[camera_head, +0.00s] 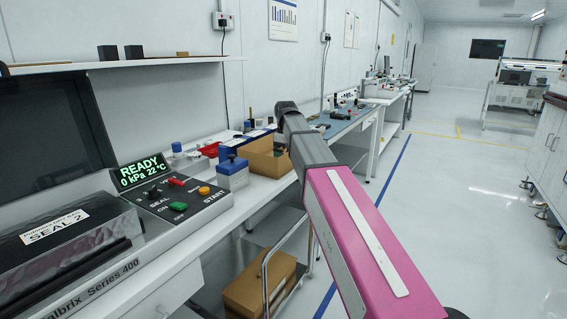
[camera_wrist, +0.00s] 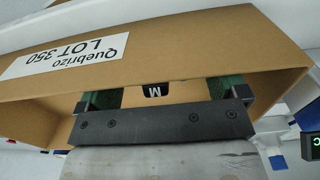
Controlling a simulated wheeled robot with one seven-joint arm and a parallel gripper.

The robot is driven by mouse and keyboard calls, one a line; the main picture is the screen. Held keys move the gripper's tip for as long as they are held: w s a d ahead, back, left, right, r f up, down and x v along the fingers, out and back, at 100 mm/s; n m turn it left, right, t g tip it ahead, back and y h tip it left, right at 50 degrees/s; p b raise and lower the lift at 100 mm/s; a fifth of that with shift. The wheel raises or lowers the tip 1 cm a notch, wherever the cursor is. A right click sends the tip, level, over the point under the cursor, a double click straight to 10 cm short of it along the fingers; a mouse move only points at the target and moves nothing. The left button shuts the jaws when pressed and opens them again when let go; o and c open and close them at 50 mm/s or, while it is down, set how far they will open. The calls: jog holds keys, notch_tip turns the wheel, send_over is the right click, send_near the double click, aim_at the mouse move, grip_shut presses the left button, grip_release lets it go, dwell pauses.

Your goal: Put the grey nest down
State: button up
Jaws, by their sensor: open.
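My gripper (camera_wrist: 163,93) is open, with its two green-faced fingers apart at the opening of a cardboard box (camera_wrist: 190,45) labelled "Quebrizo LOT 350". Between the fingers a small dark patch with a white letter (camera_wrist: 156,90) shows against the cardboard; I cannot tell what it belongs to. No grey nest can be clearly made out in either view. In the head view the open cardboard box (camera_head: 262,163) stands on the bench, and my arm reaches toward it. My fingertips are hidden there behind the arm.
A sealing machine with a lit "READY" display (camera_head: 141,171) and button panel (camera_head: 180,200) is at the left. A blue-lidded white container (camera_head: 233,176) stands beside the cardboard box. A larger carton (camera_head: 258,283) is under the bench. The aisle floor (camera_head: 440,185) at right is clear.

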jog(key=shift+f, duration=0.5)
jog(key=c, duration=1.1)
jog(key=shift+r, duration=0.1)
jog(key=shift+c, duration=0.2)
